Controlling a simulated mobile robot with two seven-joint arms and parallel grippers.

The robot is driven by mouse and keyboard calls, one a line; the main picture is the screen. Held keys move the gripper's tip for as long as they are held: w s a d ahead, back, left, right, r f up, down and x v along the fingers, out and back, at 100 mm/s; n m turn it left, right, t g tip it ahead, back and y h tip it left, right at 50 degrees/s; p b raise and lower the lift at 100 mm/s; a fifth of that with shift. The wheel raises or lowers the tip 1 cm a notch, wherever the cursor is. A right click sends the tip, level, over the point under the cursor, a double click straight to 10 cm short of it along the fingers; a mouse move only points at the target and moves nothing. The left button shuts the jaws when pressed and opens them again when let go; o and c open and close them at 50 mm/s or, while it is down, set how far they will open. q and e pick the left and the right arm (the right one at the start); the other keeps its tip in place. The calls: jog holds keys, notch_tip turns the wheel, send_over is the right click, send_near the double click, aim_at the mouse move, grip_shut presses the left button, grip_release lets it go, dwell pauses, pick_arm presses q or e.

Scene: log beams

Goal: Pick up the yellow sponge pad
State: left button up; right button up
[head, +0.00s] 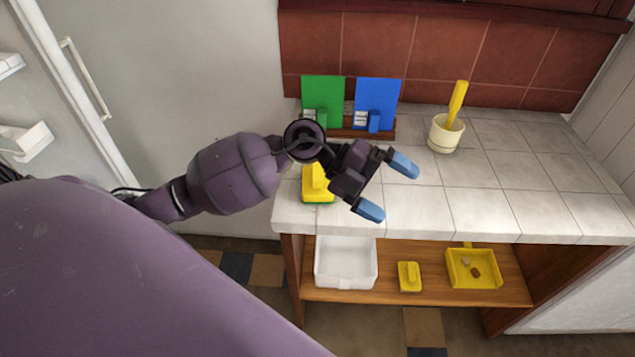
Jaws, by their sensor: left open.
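A yellow sponge pad (317,196) with a green underside lies on the tiled counter near its left front edge. My gripper and wrist hide part of its right side. My left gripper (386,187) is open, with its two blue fingertips apart and nothing between them. It is over the counter, just right of the sponge pad, with the fingers pointing right, away from it. I cannot tell its exact height above the counter. My right gripper is out of view.
Green (322,95) and blue (378,98) boards stand at the back. A cream pot (440,139) holds a yellow-handled tool. The shelf below has a white bin (345,282), a yellow block (409,283) and a yellow dustpan (478,283). The counter's right side is clear.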

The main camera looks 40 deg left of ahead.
pick_arm(q)
jog(key=w+a+f+g+y, duration=0.2)
jog(key=w+a+f+y, duration=0.1)
jog(key=a+y, duration=0.45)
jog(key=n+y, duration=0.2)
jog(key=y, duration=0.4)
send_near(318, 176)
jog(key=shift+w+a+f, duration=0.25)
jog(key=shift+w+f, duration=0.1)
jog(key=shift+w, duration=0.3)
jog(key=shift+a+f+y, duration=0.1)
jog(key=shift+a+y, duration=0.1)
jog(key=shift+y, duration=0.05)
notch_tip(318, 176, down, 5)
jog(key=f, duration=0.4)
jog(key=shift+w+d+f, duration=0.1)
jog(key=shift+d+f, duration=0.15)
jog(key=shift+f, duration=0.55)
jog(key=c, duration=0.8)
jog(key=shift+c, duration=0.5)
jog(key=shift+r, duration=0.1)
